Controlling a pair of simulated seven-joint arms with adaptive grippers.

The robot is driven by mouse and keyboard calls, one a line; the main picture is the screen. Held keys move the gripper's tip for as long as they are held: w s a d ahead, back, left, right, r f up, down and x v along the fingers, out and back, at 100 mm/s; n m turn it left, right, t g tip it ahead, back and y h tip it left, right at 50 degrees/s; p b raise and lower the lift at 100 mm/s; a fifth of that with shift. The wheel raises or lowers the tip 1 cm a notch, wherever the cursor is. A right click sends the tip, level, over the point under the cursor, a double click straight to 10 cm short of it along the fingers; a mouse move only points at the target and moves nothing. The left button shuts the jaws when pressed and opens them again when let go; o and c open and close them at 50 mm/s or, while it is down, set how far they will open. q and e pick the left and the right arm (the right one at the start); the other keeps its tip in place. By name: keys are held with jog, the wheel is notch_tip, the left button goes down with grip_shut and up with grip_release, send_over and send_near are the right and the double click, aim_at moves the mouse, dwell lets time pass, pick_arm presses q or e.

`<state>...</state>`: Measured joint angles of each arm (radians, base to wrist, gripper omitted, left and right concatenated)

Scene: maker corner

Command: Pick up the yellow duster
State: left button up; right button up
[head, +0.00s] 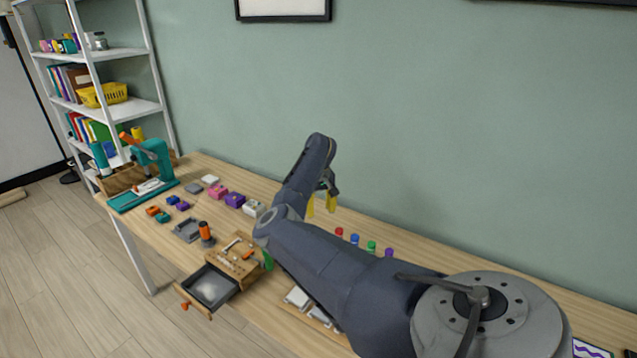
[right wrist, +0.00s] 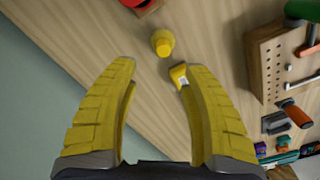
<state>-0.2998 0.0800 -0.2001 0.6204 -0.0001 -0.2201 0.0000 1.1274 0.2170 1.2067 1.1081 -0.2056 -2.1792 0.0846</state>
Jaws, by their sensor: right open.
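In the right wrist view, a small upright yellow piece with a rounded top (right wrist: 163,42) stands on the wooden table, just beyond the gap between my fingertips; it looks like the yellow duster. A smaller yellow bit with a pale patch (right wrist: 180,77) shows against the tip of the right-hand finger; I cannot tell whether it is part of the finger or a separate thing. My right gripper (right wrist: 158,72) is open, with its yellow fingers apart and nothing clearly held. In the head view, my right gripper (head: 321,204) hangs over the table's back part, and I cannot make out the duster there. My left gripper is out of view.
A wooden tool holder (head: 238,258) and a dark open tray (head: 210,287) are at the table's front. Several coloured caps (head: 355,240) stand right of the gripper. A teal press (head: 150,165) is at the far left. A red thing (right wrist: 143,6) lies beyond the yellow piece.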

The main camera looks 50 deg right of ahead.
jog(key=shift+w+a+f, duration=0.1)
jog(key=shift+a+f, duration=0.05)
jog(key=shift+f, duration=2.25)
jog(key=shift+a+f, duration=0.1)
jog(key=shift+f, duration=2.25)
grip_shut()
